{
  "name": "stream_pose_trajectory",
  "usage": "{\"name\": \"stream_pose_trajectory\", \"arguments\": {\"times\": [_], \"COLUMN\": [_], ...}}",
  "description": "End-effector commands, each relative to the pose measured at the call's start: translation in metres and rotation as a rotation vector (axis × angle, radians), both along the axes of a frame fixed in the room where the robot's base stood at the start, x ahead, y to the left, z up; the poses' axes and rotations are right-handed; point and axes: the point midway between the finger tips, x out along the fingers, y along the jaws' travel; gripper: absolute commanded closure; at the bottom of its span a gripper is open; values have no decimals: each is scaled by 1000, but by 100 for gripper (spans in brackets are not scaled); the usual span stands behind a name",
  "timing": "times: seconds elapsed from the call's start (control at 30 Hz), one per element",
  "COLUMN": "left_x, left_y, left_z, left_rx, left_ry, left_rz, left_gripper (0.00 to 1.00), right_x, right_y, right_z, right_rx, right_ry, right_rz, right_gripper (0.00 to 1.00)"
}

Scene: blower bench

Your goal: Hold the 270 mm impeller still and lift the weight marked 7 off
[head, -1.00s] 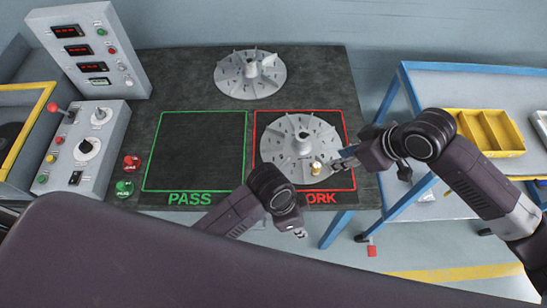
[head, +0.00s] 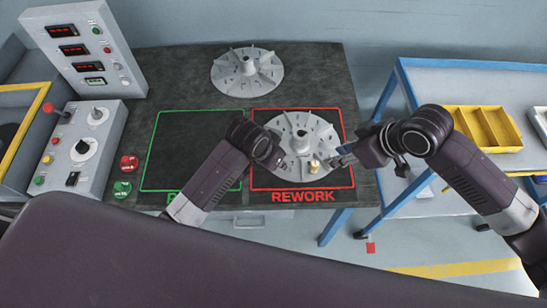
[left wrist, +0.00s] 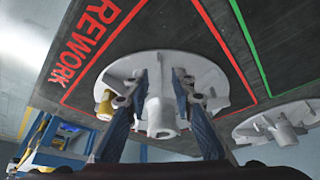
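A light grey finned impeller (head: 299,128) lies in the red REWORK square; its size is not readable. It fills the middle of the left wrist view (left wrist: 214,88). A small brass-coloured weight (head: 314,167) sits on its near rim and also shows in the left wrist view (left wrist: 103,104); its marking is unreadable. My left gripper (head: 283,163) is over the impeller's near left part. In the left wrist view its blue fingers (left wrist: 162,75) are apart, one either side of the hub. My right gripper (head: 334,160) is just right of the weight, apparently open and apart from it.
A second grey impeller (head: 247,75) lies at the back of the dark bench. The green PASS square (head: 190,140) is empty. A control box (head: 82,150) and red and green buttons (head: 128,163) are left. A blue-framed trolley with a yellow bin (head: 487,128) stands right.

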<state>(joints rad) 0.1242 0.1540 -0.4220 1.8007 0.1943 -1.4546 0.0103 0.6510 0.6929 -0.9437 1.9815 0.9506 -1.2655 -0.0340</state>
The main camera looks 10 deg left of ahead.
Motion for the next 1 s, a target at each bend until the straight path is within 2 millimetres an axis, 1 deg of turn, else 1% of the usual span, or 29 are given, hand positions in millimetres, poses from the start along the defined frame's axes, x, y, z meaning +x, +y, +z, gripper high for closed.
{"name": "stream_pose_trajectory", "arguments": {"times": [0.1, 0.2, 0.47, 0.57, 0.7, 1.0], "left_x": [4, 5, 6, 6, 5, 5], "left_y": [-2, -3, -3, -3, -3, -3], "left_z": [-10, -14, -15, -15, -15, -15], "left_rx": [0, 0, -1, -1, 0, 0], "left_ry": [0, 0, -1, -1, 0, 0], "left_rz": [-1, -2, -2, -2, -2, -2], "left_gripper": [77, 77, 77, 86, 100, 100], "right_x": [0, 0, 0, 0, 0, 0], "right_y": [0, 0, 0, 0, 0, 0], "right_z": [0, 0, 0, 0, 0, 0], "right_rx": [0, 0, 0, 0, 0, 0], "right_ry": [0, 0, 0, 0, 0, 0], "right_rz": [0, 0, 0, 0, 0, 0], "right_gripper": [71, 71, 71, 71, 71, 71]}}
